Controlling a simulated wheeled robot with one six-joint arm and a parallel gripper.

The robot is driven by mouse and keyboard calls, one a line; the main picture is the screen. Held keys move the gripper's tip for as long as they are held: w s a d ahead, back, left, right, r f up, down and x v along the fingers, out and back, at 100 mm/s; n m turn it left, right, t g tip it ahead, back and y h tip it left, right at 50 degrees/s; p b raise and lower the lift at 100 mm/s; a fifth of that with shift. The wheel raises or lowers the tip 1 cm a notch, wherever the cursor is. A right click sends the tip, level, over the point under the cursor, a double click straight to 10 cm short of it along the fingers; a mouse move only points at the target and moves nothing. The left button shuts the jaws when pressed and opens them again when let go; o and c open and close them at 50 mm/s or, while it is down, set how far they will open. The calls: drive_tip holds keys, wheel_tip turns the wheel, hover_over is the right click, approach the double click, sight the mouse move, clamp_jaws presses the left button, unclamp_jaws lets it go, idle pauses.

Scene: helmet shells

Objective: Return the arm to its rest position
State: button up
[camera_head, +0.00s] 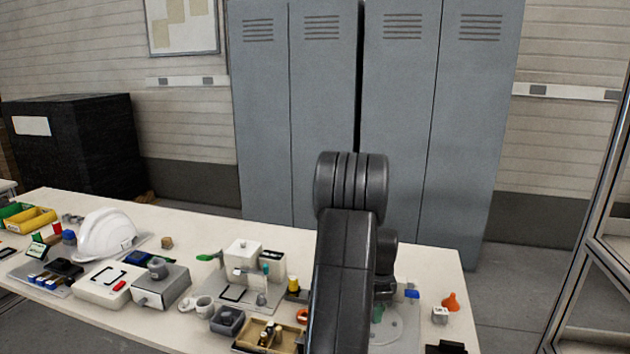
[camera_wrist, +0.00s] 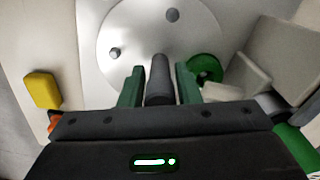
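My arm (camera_head: 345,270) rises in front of the table in the head view, its dark links bent over the right part of the table. The arm hides my gripper in that view. In the wrist view my gripper (camera_wrist: 160,88) has its two green fingers apart, pointing down at a pale round plate (camera_wrist: 130,35). A dark grey upright post (camera_wrist: 160,75) shows between the fingers. I cannot tell whether they touch it. Two more short pegs stand on the plate. A green round part (camera_wrist: 205,69) lies just right of the fingers.
A yellow block (camera_wrist: 42,90) and pale blocks (camera_wrist: 268,60) flank the plate. On the table stand a white helmet (camera_head: 105,235), boxes, a wooden tray (camera_head: 268,338), an orange funnel (camera_head: 451,302) and small parts. Grey lockers (camera_head: 400,120) stand behind; the air above the table is clear.

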wheel_tip(320, 180, up, 14)
wheel_tip(320, 180, down, 14)
drive_tip(key=n+p, duration=0.1)
drive_tip(key=n, duration=0.4)
drive_tip(key=shift+r, duration=0.1)
drive_tip(key=n+p, duration=0.1)
drive_tip(key=n, duration=0.4)
drive_tip(key=shift+n+p, duration=0.4)
idle(0.7)
